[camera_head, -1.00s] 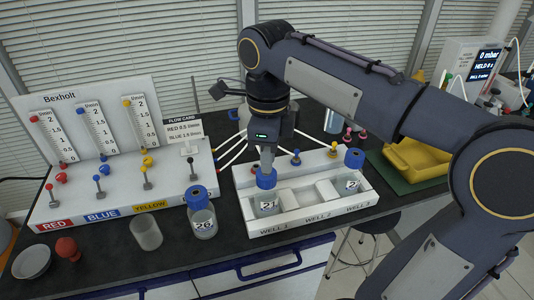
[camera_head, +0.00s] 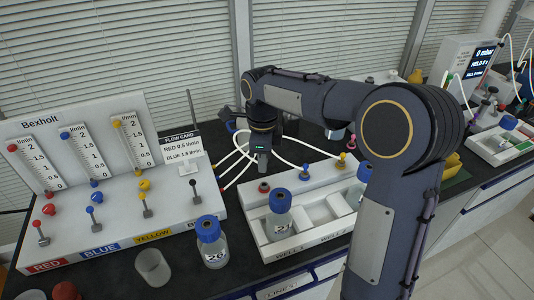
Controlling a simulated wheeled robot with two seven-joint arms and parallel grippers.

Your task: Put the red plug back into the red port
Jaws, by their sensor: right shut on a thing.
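My right gripper (camera_head: 262,167) points down just behind the blue-capped bottle (camera_head: 280,200) in the white well tray. It is shut; the red plug in its jaws is mostly hidden by the fingers. The red port (camera_head: 264,187) shows as a small red ring on the tray's back ledge, directly below the fingertips. I cannot tell whether plug and port touch. The blue plug (camera_head: 304,173) and yellow plug (camera_head: 341,161) stand on the same ledge to the right. My left gripper is not in view.
White tubes (camera_head: 235,172) run from the Bexholt panel (camera_head: 95,135) toward the ledge. Another blue-capped bottle (camera_head: 363,176) is at the tray's right, beside my arm.

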